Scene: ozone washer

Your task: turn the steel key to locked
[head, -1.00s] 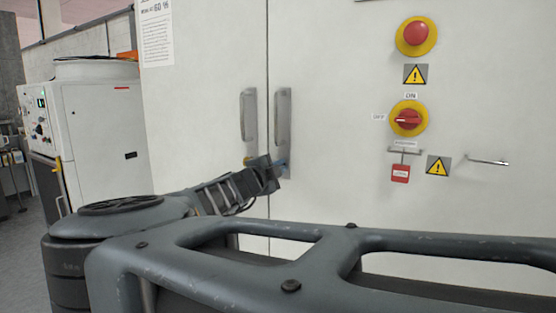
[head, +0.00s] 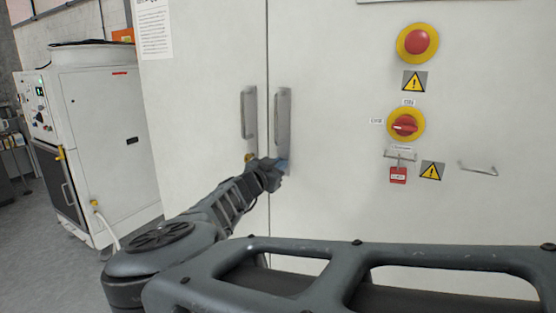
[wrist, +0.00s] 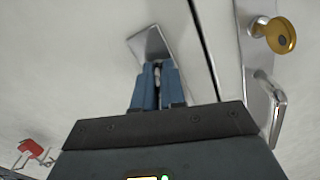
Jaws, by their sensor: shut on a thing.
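My gripper (wrist: 157,85) has blue fingers and is shut on a thin grey piece, apparently the steel key (wrist: 157,68), at the bottom end of the right door's handle plate (wrist: 150,42). The fingers hide most of the key, so I cannot tell how far it is turned. In the head view my gripper (head: 283,166) is at the foot of the right handle plate (head: 284,110), and the key is hidden there.
A brass knob (wrist: 281,36) sits on the left door's plate, close beside my gripper. Both doors have bar handles. A red rotary switch (head: 405,125), a red stop button (head: 418,43), a red tag (head: 398,175) and a small wire handle (head: 478,168) are to the right.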

